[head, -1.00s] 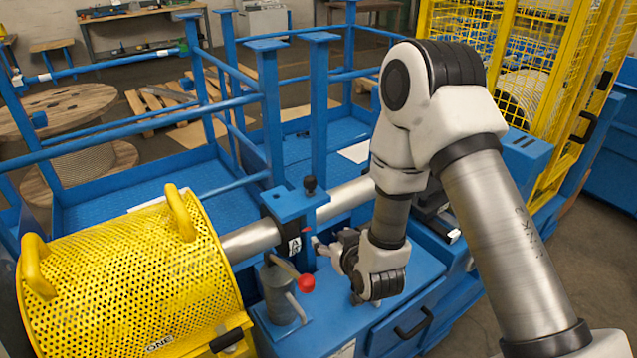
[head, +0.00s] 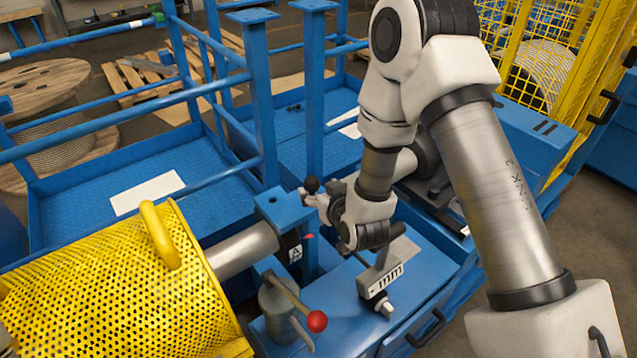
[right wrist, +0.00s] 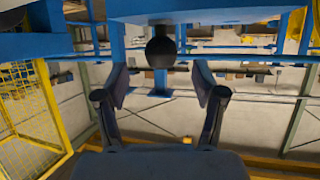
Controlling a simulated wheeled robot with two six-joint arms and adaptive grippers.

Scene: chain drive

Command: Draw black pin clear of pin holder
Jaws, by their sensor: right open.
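The black pin shows as a round black knob (head: 311,184) standing over the blue pin holder (head: 280,208) at the middle of the head view. The pin's shaft is hidden in the holder. My right gripper (head: 313,200) reaches in from the right, with its fingers beside the knob. In the right wrist view the knob (right wrist: 161,48) hangs below a blue plate of the holder (right wrist: 230,9), and the picture seems upside down. My right gripper (right wrist: 160,82) is open there, its fingers spread on both sides of the knob's line, without visible contact. My left gripper is out of view.
A yellow perforated guard (head: 120,285) lies left of the holder, with a steel shaft (head: 241,250) between. A red-knobbed lever (head: 317,321) stands in front. Blue posts (head: 314,95) rise close behind the holder. A yellow mesh cage (head: 535,60) stands at the back right.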

